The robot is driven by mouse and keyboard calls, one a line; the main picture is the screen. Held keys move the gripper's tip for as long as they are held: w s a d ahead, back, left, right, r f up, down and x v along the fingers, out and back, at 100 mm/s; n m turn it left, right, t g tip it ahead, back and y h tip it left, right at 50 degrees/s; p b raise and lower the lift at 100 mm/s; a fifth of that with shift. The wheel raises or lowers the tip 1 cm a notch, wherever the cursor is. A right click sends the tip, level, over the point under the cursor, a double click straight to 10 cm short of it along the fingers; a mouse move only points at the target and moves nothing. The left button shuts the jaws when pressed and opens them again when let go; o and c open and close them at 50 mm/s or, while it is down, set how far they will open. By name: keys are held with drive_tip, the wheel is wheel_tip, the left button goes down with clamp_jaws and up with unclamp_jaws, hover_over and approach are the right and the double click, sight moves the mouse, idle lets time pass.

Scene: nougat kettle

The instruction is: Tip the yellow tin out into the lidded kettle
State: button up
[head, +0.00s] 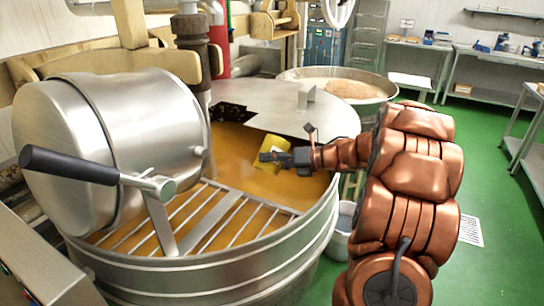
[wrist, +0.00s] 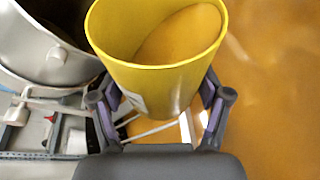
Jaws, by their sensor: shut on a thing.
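The yellow tin (head: 271,147) is above the open part of the lidded kettle (head: 240,262), tilted in the head view. My gripper (head: 274,158) is shut on the tin; in the wrist view its two fingers (wrist: 160,112) press on opposite sides of the tin (wrist: 150,88). The tin's mouth faces up in that view, and an orange-brown surface shows inside; I cannot tell whether it is contents or the bottom. The kettle holds an orange-brown mass (head: 235,165). Its flat steel lid (head: 318,117) covers the back right part.
A bar grate (head: 235,222) covers the kettle's front opening. A steel drum with a black-handled lever (head: 85,170) stands over its left side. A second round vat (head: 350,88) is behind. A bucket (head: 338,240) stands by the kettle.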

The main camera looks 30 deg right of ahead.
sight(279, 149)
wheel_tip(279, 149, up, 4)
drive_tip(key=m+y+p, duration=0.1)
drive_tip(key=m+p, duration=0.1)
drive_tip(key=m+y+p, duration=0.1)
drive_tip(key=m+p, duration=0.1)
drive_tip(key=m, duration=0.1)
drive_tip(key=shift+r+y+p, duration=0.15)
drive_tip(key=shift+y+p, duration=0.15)
drive_tip(key=r+m+p, duration=0.1)
drive_tip(key=d+r+m+t+y+p, duration=0.1)
drive_tip(key=m+p, duration=0.1)
drive_tip(key=w+d+r+m+p, duration=0.1)
drive_tip(key=shift+m+t+p, duration=0.3)
drive_tip(key=shift+t+p, duration=0.05)
drive_tip(key=shift+t, duration=0.05)
drive_tip(key=shift+d+r+m+y, duration=0.1)
drive_tip(key=shift+d+m+y, duration=0.05)
drive_tip(key=shift+m+y, duration=0.15)
drive_tip(key=shift+w+d+r+m+t, duration=0.15)
drive_tip(key=shift+d+r+m+t, duration=0.25)
drive_tip(key=shift+m, duration=0.5)
drive_tip(key=shift+w+d+r+m+t, duration=0.15)
drive_tip(key=shift+r+m+t, duration=0.3)
drive_tip(key=shift+m, duration=0.45)
drive_tip(key=shift+w+d+r+m+t, duration=0.1)
drive_tip(key=shift+d+r+m+t, duration=0.3)
drive_tip(key=shift+m, duration=0.5)
drive_tip(key=shift+r, duration=0.1)
drive_tip(key=shift+b, duration=0.6)
